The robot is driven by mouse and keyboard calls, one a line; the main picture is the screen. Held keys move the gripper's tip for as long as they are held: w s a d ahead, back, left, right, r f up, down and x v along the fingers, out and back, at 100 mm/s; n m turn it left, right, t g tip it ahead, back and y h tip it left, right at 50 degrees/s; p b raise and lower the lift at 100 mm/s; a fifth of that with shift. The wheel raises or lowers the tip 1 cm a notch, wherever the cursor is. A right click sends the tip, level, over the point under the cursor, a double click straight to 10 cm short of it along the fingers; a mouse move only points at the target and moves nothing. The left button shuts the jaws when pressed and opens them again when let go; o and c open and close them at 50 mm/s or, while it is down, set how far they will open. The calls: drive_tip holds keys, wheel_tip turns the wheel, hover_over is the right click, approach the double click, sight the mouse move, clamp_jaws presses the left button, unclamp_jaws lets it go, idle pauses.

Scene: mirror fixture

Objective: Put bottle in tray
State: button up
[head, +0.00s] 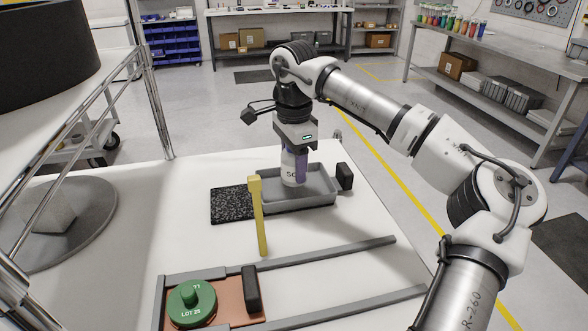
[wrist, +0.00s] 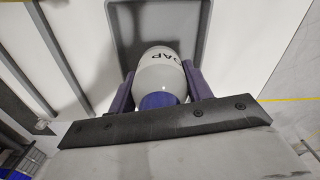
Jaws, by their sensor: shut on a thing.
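My gripper (head: 294,166) points straight down, its purple fingers shut on a white bottle (head: 289,172) with dark lettering. In the wrist view my gripper (wrist: 160,92) has a finger on each side of the bottle (wrist: 160,72), which reads "OAP" and has a purple-blue part near the palm. The tray also shows in the wrist view (wrist: 204,30). The bottle's lower end overlaps the tray's interior; I cannot tell whether it touches the floor. Nothing else shows in the tray.
A black block (head: 345,175) is at the tray's right end. Grey rails (head: 335,257) and a green round part (head: 191,304) on a brown plate are nearer.

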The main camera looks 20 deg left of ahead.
drive_tip(key=shift+f, duration=1.2)
drive_tip(key=shift+f, duration=0.2)
drive_tip(key=o, duration=1.1)
drive_tip(key=shift+c, duration=0.2)
drive_tip(key=shift+r, duration=0.15)
wheel_tip(320, 180, up, 12)
drive_tip(key=shift+r+b, duration=0.1)
drive_tip(key=shift+b, duration=0.6)
